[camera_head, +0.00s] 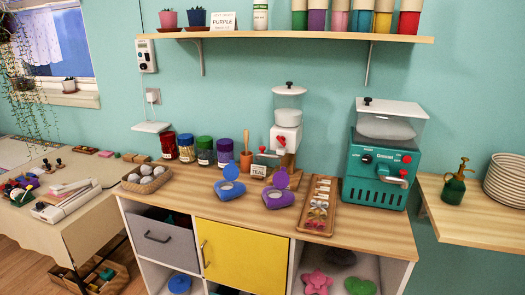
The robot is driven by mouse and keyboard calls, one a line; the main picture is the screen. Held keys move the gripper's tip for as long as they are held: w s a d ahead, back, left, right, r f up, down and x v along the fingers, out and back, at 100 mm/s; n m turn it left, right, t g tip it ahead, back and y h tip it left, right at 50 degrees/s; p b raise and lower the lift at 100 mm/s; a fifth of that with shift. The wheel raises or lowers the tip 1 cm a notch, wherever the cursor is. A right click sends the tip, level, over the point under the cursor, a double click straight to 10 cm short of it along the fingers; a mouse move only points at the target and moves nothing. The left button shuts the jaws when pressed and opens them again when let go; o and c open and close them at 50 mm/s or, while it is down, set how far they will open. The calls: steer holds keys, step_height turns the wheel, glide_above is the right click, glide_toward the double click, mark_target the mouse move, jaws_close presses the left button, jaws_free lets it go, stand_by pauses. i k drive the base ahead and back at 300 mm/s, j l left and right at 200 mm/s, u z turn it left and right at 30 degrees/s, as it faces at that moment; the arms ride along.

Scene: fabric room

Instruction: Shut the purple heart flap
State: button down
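A small purple case (277,198) sits on the wooden counter, in front of the white grinder-like machine. Its purple flap (281,179) stands raised at the back, so the case is open. The flap looks heart-like, but it is too small to be sure of its outline. A similar blue case (229,189) sits just to its left, with its round blue flap (231,171) also raised. My gripper does not show in this view.
A wooden tray (317,206) of small items lies right of the purple case. A white machine (287,133) and a teal machine (380,150) stand behind. A basket (146,179) is at the counter's left. The counter's front strip is clear above the yellow door (240,255).

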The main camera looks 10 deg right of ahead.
mark_target(281, 180)
steer(key=i+l+z, duration=0.1)
steer(key=i, duration=0.35)
steer(key=i+l, duration=0.1)
steer(key=i, duration=0.35)
steer(key=l+z, duration=0.05)
